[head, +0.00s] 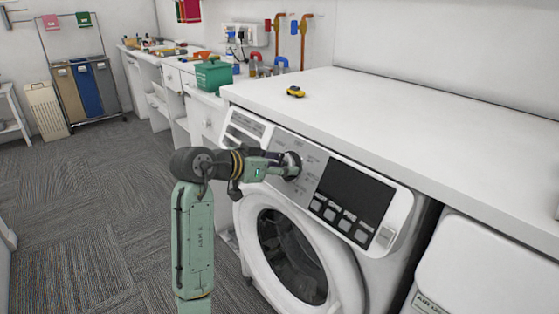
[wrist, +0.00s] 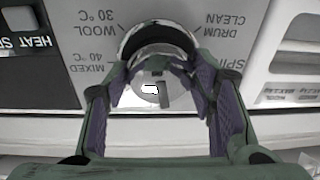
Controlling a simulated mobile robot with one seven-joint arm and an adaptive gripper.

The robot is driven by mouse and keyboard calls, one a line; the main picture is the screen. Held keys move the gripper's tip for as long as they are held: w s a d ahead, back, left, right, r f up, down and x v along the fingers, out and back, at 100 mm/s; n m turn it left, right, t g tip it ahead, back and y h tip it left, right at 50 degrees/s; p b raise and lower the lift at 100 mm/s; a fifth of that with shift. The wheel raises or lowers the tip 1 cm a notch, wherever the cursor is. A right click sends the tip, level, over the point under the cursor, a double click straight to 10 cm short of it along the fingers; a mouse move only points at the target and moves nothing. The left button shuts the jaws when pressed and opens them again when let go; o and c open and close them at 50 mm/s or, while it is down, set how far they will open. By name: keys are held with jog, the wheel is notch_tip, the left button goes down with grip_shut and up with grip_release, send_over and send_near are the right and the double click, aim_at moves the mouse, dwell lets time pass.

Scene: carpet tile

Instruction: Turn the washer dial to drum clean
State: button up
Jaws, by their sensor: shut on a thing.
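The washer dial (head: 294,165) is a round knob on the grey control panel of the white washer (head: 375,280). It also shows in the wrist view, with a silver face (wrist: 145,99) and a dark rim. My gripper (head: 282,163) is at the dial; in the wrist view its purple-padded fingers (wrist: 163,85) are closed around the knob from both sides. The "drum clean" label (wrist: 224,26) reads upside down, above and right of the dial in the wrist view. "Wool 30 °C" and "mixed 40 °C" are on the left. I cannot tell which label the dial's mark points to.
A dark display (head: 353,193) with several buttons lies right of the dial. The round door (head: 290,255) is below. A white countertop (head: 400,115) above carries a small yellow-and-black object (head: 296,92). A green box (head: 213,76) stands behind on the left. Carpet floor is free at left.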

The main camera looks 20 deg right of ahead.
jog(key=n+p, duration=0.6)
jog(key=shift+r+n+y+p, duration=0.3)
jog(key=shift+r+n+p, duration=0.05)
jog(key=shift+n+p, duration=0.05)
jog(key=n+p, duration=0.1)
jog(key=n, duration=0.1)
jog(key=n+p, duration=0.1)
jog(key=n, duration=0.1)
jog(key=shift+f+n, duration=0.2)
jog(key=shift+n, duration=0.1)
jog(key=n, duration=0.3)
jog(key=shift+d+y, duration=0.1)
jog(key=shift+y, duration=0.2)
jog(key=n, duration=1)
jog(key=shift+g+y, duration=0.3)
jog(key=o, duration=1.1)
jog(key=shift+o, duration=0.2)
